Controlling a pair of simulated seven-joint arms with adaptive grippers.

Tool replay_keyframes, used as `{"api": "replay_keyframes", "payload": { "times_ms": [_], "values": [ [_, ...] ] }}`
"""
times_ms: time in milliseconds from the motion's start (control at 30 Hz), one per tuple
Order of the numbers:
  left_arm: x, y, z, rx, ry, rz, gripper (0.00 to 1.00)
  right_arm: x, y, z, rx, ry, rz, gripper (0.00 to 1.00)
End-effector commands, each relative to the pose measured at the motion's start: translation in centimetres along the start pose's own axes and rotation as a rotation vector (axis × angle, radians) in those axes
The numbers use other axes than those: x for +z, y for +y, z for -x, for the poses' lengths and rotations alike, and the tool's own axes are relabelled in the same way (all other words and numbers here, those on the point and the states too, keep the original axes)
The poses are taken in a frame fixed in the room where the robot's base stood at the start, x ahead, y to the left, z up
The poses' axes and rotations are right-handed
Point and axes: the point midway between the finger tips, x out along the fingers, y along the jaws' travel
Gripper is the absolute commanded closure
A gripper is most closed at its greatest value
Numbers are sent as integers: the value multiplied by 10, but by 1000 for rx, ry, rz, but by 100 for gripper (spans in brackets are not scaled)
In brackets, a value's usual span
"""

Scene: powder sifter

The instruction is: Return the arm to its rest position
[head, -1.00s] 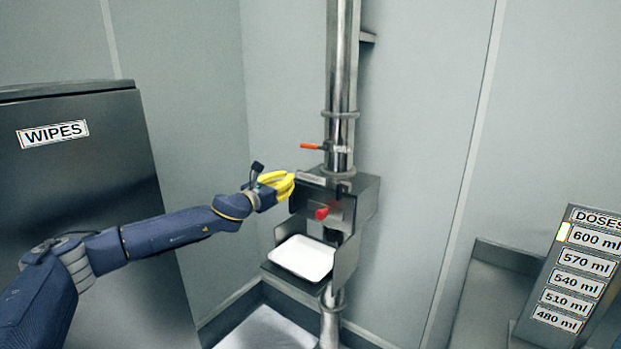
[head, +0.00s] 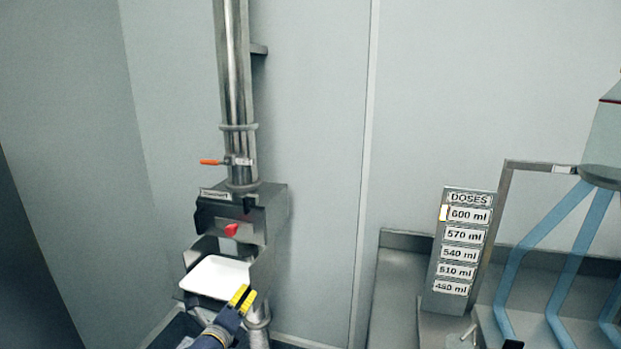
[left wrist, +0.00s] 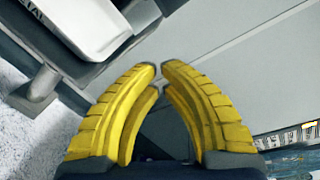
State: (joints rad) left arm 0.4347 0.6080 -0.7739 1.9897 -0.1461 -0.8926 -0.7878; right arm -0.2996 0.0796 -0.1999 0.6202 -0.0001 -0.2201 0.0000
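My left gripper (head: 243,296) has yellow fingers and is in front of the lower right of the sifter, by the right front corner of the white tray (head: 218,278). In the left wrist view, the left gripper's fingertips (left wrist: 160,68) nearly meet, with nothing between them. It looks shut and empty. The white tray rests on the shelf of the steel sifter (head: 272,215). Part of the tray also shows in the left wrist view (left wrist: 85,18), beyond the fingers. My right gripper is not in view.
The sifter's vertical pipe has an orange-handled valve (head: 211,162), and a red knob (head: 231,230) sits below. A DOSES board (head: 462,240) stands to the right, next to a blue-legged stand (head: 565,250). The wall between sifter and board is clear.

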Motion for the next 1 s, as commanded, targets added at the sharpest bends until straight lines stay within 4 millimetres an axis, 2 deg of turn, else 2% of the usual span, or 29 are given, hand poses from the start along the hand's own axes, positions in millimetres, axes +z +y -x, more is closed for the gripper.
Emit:
{"api": "replay_keyframes", "payload": {
  "times_ms": [33,100,267,400,567,800,1000],
  "values": [
    [-13,9,12,28,-2,72,100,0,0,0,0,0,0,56],
    [-24,21,29,68,-15,171,100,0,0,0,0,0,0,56],
    [-44,52,69,172,-65,390,100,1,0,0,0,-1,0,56],
    [-55,82,111,272,-130,573,100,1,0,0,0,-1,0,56],
    [-64,120,166,398,-230,766,100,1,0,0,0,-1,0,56],
    [-68,172,256,577,-416,994,100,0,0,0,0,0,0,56],
    [-68,195,306,664,-528,1084,100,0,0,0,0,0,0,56]
  ]
}}
